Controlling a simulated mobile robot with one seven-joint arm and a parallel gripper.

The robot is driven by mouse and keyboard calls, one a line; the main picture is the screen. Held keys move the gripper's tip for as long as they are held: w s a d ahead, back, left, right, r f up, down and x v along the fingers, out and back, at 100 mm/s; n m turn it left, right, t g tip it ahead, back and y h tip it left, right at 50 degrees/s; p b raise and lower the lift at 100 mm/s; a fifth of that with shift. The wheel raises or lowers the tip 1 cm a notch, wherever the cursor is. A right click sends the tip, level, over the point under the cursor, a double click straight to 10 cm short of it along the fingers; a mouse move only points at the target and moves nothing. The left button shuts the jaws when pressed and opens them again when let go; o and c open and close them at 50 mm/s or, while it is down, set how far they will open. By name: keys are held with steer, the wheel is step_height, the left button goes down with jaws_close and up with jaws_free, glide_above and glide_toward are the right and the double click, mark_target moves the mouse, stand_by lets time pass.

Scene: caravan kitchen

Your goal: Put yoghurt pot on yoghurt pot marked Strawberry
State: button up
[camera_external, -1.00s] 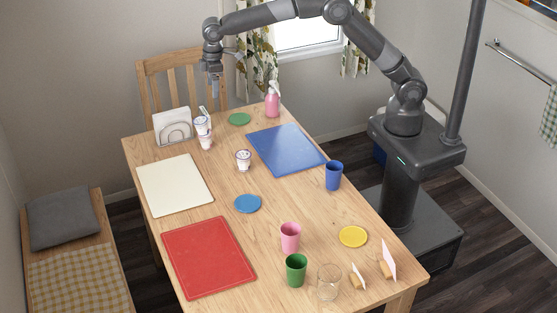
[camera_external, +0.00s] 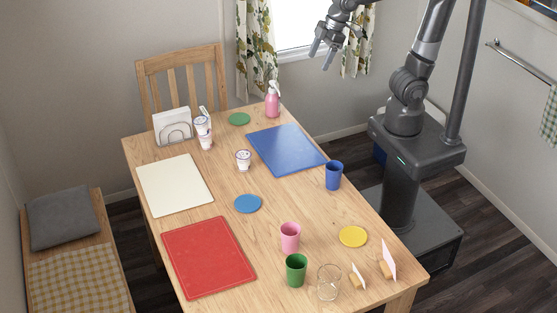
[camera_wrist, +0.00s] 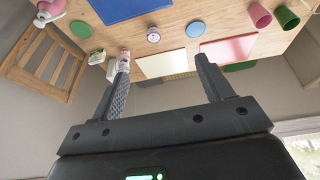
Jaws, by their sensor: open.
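The pots' markings are too small to read, so I cannot tell which is Strawberry. My gripper (camera_external: 321,53) is open and empty, high beyond the table's far right side, well away from the pots. In the wrist view, its left finger partly hides the paired pots.
A napkin holder (camera_external: 172,128) stands just left of the paired pots. A pink bottle (camera_external: 272,102) and green coaster (camera_external: 239,119) are at the far end. Blue (camera_external: 285,148), white (camera_external: 174,184) and red (camera_external: 208,257) mats lie flat. Several cups stand nearer the front and right.

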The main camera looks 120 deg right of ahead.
steer(key=s+a+f, duration=0.1)
steer(key=s+f, duration=0.1)
steer(key=s, duration=0.4)
steer(key=s+a+f+t, duration=0.1)
steer(key=s+a+f, duration=0.1)
steer(key=s, duration=0.4)
steer(key=shift+s+f+y, duration=0.2)
steer(key=shift+f+y, duration=0.1)
steer(key=shift+f, duration=0.55)
